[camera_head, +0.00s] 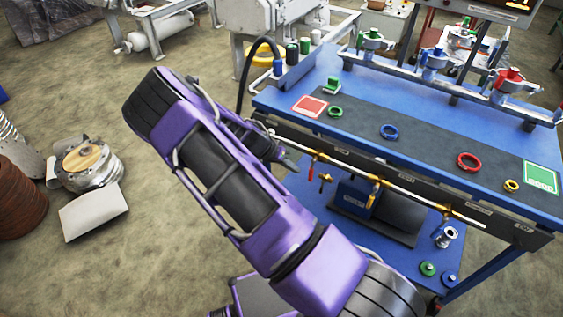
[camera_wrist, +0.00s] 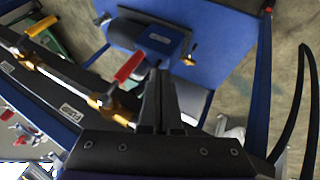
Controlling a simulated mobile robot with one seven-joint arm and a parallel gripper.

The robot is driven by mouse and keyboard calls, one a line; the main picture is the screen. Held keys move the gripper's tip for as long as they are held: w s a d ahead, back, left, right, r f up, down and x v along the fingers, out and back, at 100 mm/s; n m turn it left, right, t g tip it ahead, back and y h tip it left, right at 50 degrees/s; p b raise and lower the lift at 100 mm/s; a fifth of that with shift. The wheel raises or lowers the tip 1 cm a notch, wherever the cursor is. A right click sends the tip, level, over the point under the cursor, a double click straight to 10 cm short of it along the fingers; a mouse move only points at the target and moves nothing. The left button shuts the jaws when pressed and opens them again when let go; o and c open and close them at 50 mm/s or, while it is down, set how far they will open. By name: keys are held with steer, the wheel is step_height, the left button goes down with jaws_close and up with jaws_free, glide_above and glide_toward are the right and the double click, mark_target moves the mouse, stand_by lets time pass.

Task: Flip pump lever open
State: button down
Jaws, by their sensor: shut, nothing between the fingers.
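A silver pipe with brass valves (camera_wrist: 103,103) runs along the dark front panel of the blue bench. In the wrist view a red-handled lever (camera_wrist: 130,66) sticks out from the nearest valve, and a yellow-handled lever (camera_wrist: 42,26) sits further along. In the head view the red lever (camera_head: 313,160) and the yellow lever (camera_head: 373,192) are small.
The blue and black pump unit (camera_head: 362,200) stands on the lower shelf, with a brass fitting (camera_head: 325,180) beside it. The bench top (camera_head: 420,140) holds coloured rings. A black hose (camera_head: 243,75) curves down at the bench's left end. The floor to the left has some free room.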

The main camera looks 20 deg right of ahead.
mark_target(312, 171)
steer(key=shift+s+d+r, duration=0.15)
steer(key=shift+s+d, duration=0.75)
steer(key=shift+d, duration=0.1)
